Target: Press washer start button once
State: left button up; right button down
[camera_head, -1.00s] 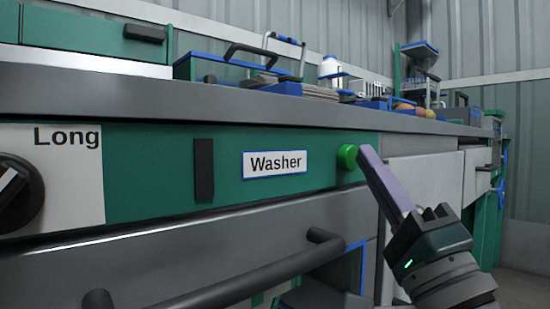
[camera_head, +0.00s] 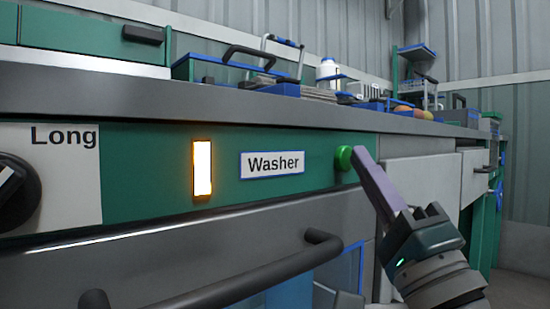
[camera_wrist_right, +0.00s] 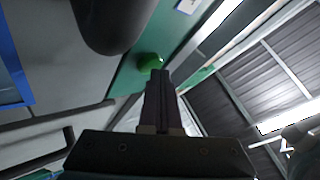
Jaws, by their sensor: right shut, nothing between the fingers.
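The green start button (camera_head: 344,157) sits on the washer's green front panel (camera_head: 320,172), right of the white "Washer" label (camera_head: 272,163). It also shows in the right wrist view (camera_wrist_right: 150,62). My right gripper (camera_head: 362,153) is shut and empty. Its fingertips are at the button's right edge, touching it or very close; I cannot tell which. The indicator lamp (camera_head: 202,168) left of the label glows bright white-orange. My left gripper is not in view.
A dial (camera_head: 15,190) marked "Long" is at the far left. A dark bar handle (camera_head: 240,280) sticks out below the panel. The counter (camera_head: 230,106) above carries blue trays, a white bottle (camera_head: 328,72) and other items. A grey door (camera_head: 425,190) lies to the right.

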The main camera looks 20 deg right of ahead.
jog(key=shift+s+d+p, duration=0.3)
jog(key=shift+s+p, duration=0.1)
jog(key=shift+s, duration=0.4)
jog(key=s, duration=0.1)
jog(key=s+d+p, duration=0.1)
jog(key=s, duration=0.1)
jog(key=s+d+p, duration=0.1)
jog(key=shift+s, duration=0.3)
dwell(0.4)
